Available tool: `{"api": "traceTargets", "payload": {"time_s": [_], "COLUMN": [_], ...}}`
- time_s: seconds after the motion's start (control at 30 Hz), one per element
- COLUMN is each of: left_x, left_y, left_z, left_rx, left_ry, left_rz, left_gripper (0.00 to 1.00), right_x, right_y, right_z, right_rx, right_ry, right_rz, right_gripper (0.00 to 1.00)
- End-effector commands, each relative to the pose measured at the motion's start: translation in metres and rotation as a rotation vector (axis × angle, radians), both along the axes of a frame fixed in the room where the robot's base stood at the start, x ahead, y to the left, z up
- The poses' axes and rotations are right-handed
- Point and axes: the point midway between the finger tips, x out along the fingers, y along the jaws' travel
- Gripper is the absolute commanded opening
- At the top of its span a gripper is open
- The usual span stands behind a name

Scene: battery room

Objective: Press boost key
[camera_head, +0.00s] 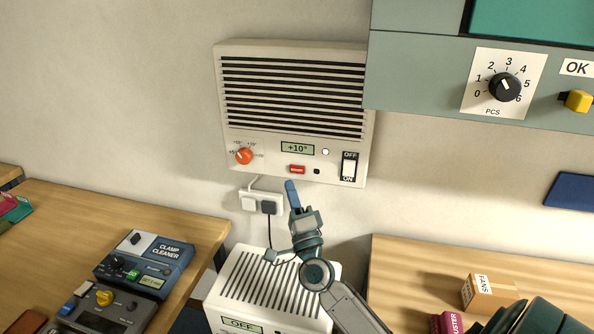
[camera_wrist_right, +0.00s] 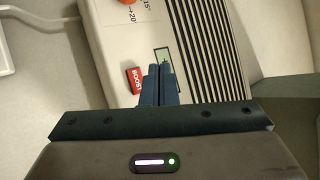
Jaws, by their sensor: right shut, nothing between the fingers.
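The boost key (camera_head: 297,169) is a small red key on the lower front of a cream wall heater (camera_head: 230,107), under a small display (camera_head: 297,148) that reads +10°. My right gripper (camera_head: 291,184) is shut and empty, with its blue fingertips just below the key in the head view. In the right wrist view the red key, lettered BOOST (camera_wrist_right: 134,80), lies just left of the shut fingertips (camera_wrist_right: 160,70). I cannot tell whether the fingertips touch the heater's face. My left gripper is not in view.
The heater also has an orange dial (camera_head: 244,156) and an OFF/ON rocker switch (camera_head: 348,167). A socket with plugs (camera_head: 259,203) is below it. A cream slotted unit (camera_head: 232,287) stands under the arm. Wooden tables (camera_head: 190,221) flank it.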

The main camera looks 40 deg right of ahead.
Motion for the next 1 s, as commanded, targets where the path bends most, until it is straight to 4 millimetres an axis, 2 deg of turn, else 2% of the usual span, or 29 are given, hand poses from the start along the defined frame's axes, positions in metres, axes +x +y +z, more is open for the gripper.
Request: {"api": "traceTargets", "payload": {"time_s": [0.2, 0.4, 1.0], "left_x": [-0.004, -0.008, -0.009], "left_y": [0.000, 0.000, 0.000], "left_z": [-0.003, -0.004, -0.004], "left_rx": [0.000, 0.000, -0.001], "left_ry": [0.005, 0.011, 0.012], "left_rz": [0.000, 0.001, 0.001], "left_gripper": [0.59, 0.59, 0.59], "right_x": [0.018, 0.026, 0.028], "right_y": [-0.021, -0.031, -0.033], "right_z": [0.000, 0.000, 0.000], "right_rx": [-0.003, -0.002, 0.000], "right_ry": [0.000, -0.001, 0.000], "right_rz": [-0.001, -0.001, -0.001], "right_gripper": [0.00, 0.00, 0.00]}}
